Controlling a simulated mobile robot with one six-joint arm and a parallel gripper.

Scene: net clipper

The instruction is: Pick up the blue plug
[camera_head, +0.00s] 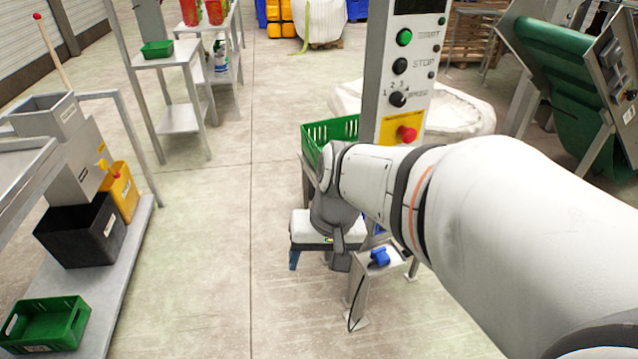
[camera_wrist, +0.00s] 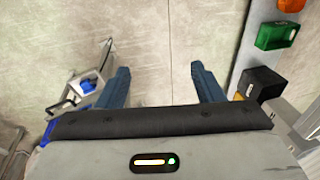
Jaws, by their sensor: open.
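The blue plug (camera_head: 380,256) sits on the top of a small grey metal stand (camera_head: 368,285) in the head view, just right of my gripper. In the wrist view a small blue thing that looks like the plug (camera_wrist: 88,86) shows at the left, outside the fingers and beside the left one. My gripper (camera_wrist: 162,82) is open, with its two blue fingers wide apart and only bare floor seen between them. In the head view my wrist hides part of the gripper and the area behind it.
A control post (camera_head: 400,85) with buttons and a green crate (camera_head: 330,132) stand close behind my arm. At the left, a low shelf (camera_head: 125,265) holds a black bin (camera_head: 80,230), a yellow bin (camera_head: 121,190) and a green crate (camera_head: 45,325). The floor between is clear.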

